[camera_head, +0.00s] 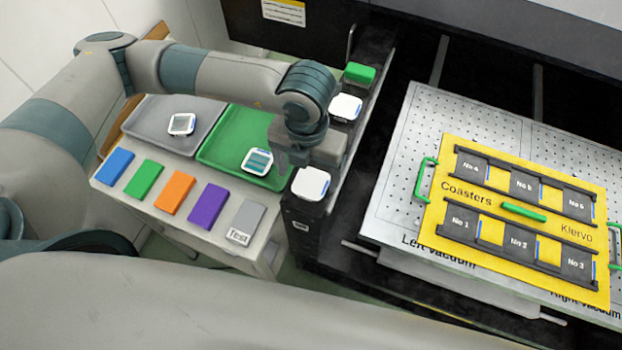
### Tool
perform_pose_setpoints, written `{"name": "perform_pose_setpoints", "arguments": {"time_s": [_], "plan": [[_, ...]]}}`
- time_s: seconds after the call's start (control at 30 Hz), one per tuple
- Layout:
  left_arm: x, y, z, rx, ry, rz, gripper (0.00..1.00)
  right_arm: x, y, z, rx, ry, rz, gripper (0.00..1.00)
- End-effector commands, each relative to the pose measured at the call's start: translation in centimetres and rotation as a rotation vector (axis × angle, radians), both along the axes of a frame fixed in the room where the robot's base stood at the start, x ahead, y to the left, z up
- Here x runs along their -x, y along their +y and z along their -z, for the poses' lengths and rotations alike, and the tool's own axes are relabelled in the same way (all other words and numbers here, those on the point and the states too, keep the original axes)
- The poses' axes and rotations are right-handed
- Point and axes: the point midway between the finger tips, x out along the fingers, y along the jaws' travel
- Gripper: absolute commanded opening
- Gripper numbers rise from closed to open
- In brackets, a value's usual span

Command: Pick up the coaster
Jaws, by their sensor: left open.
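A white coaster with a teal striped face (257,162) lies in the green tray (226,150). Another white coaster with a grey face (181,124) lies in the grey tray (150,112). Two plain white coasters sit on the black ledge, one near (311,184) and one farther back (345,108). My left gripper (283,165) is open, pointing down at the right edge of the green tray, just right of the teal-faced coaster. Its fingers are small and partly hidden by its own body. I cannot tell its exact height. My right gripper is not in view.
Blue, green, orange, purple and grey blocks (208,206) line the front of the white table. A green button (360,74) is at the back of the ledge. At right, a yellow coaster jig (520,290) with black numbered slots lies on a perforated metal plate (405,150).

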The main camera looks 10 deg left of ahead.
Motion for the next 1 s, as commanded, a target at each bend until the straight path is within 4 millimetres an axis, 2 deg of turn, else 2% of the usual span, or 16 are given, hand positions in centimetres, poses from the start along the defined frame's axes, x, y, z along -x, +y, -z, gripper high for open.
{"name": "perform_pose_setpoints", "arguments": {"time_s": [0.03,0.1,0.33,0.8,0.83,1.0], "plan": [[0.1,-0.1,0.1,-0.002,0.004,0.000,0.80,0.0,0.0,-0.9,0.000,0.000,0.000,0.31],[0.1,-0.3,0.9,-0.001,0.003,-0.001,0.80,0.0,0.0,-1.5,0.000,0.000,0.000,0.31],[0.0,-0.2,3.2,-0.001,0.001,-0.001,0.80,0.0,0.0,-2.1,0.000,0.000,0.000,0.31],[0.0,-0.3,3.5,0.000,0.000,-0.001,0.80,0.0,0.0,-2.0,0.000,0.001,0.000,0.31],[0.0,-0.3,3.5,0.000,0.000,-0.001,0.77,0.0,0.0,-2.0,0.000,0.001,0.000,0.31],[0.0,-0.2,3.5,0.000,0.000,-0.001,0.37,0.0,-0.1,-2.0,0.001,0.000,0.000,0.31]]}}
